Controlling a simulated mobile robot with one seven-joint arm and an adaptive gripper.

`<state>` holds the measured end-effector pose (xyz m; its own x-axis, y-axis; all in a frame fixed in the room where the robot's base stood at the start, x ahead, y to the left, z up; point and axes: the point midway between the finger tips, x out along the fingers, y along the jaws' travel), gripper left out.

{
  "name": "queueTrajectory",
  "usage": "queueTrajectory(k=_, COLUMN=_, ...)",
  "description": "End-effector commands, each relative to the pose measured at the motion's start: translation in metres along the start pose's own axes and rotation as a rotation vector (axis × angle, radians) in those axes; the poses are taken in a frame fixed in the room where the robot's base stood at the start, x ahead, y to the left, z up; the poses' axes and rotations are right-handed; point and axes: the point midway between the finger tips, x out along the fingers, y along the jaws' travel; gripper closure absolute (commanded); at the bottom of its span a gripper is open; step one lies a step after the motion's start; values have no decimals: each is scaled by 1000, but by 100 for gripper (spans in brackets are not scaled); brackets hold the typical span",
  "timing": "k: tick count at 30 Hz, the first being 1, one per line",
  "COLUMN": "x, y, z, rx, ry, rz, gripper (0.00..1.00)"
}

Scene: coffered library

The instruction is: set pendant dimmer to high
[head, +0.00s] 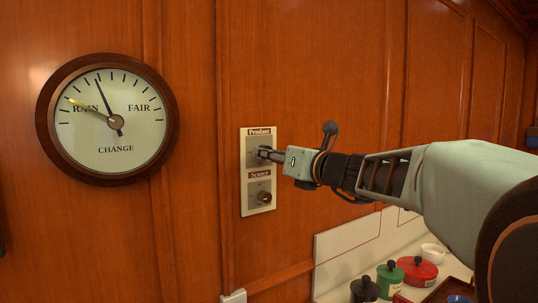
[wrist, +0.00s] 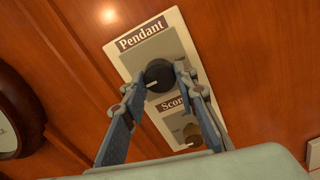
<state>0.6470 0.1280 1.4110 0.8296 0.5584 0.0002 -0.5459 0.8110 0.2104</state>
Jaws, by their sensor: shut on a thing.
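The wall plate (head: 246,203) carries two knobs, the upper labelled Pendant and the lower labelled Sconce in the head view. The Pendant dimmer knob (wrist: 158,74) is dark and round, with a pale mark towards the lower left in the wrist view. My gripper (head: 262,153) reaches the upper knob from the right, and its fingers hide most of it in the head view. In the wrist view my gripper (wrist: 161,75) has one finger on each side of the Pendant knob, shut on it.
A round barometer (head: 116,168) hangs on the wood wall to the left. Below right, a pale counter (head: 336,284) holds a green pot (head: 390,279), a red pot (head: 417,271), a dark pot (head: 364,290) and a white bowl (head: 433,252).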

Motion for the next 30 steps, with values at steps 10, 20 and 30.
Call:
queueTrajectory(k=10, x=0, y=0, z=0, rx=1, ry=0, rz=0, gripper=57)
queueTrajectory(k=20, x=0, y=1, z=2, rx=-1, ry=-1, rz=1, gripper=56)
queueTrajectory(k=30, x=0, y=12, z=53, rx=-4, ry=-4, rz=1, gripper=56)
